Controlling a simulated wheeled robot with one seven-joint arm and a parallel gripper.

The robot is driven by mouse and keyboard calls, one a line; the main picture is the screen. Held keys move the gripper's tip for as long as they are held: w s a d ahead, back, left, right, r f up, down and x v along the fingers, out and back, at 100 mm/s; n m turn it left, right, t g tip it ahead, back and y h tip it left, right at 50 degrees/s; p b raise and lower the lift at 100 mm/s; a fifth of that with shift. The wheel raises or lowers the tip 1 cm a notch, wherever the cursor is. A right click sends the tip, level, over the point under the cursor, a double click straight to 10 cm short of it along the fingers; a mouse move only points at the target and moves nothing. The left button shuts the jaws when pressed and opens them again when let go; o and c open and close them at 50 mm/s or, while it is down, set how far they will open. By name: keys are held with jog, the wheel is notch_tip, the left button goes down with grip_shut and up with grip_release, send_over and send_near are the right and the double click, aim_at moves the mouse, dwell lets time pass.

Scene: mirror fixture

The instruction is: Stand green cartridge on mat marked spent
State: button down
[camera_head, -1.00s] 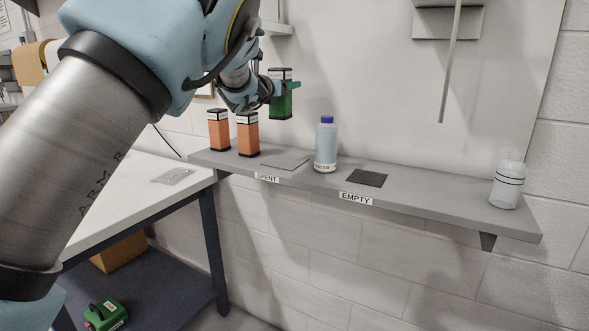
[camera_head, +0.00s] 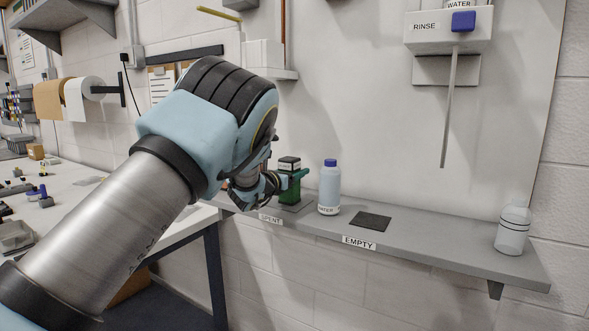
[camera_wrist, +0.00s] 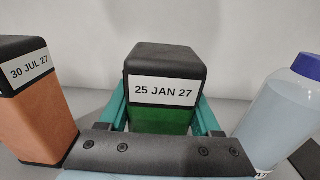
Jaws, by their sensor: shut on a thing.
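The green cartridge (camera_head: 289,190) has a black cap and stands upright in my gripper (camera_head: 292,178), which is shut on it. In the wrist view the green cartridge (camera_wrist: 160,88) sits between the teal fingers, with a label reading 25 JAN 27. It is at the grey mat marked SPENT (camera_head: 303,207) on the shelf, its base low over the mat. I cannot tell whether the base touches, because my arm hides part of it.
A blue-capped water bottle (camera_head: 329,188) stands close to the right of the cartridge. An orange cartridge (camera_wrist: 38,100) stands close to the left. The dark EMPTY mat (camera_head: 371,221) is bare. A clear bottle (camera_head: 513,230) stands at the shelf's (camera_head: 440,250) right end.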

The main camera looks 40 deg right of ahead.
jog(key=shift+c, duration=0.4)
grip_release()
jog(key=b+v, duration=0.5)
jog(key=v, duration=0.7)
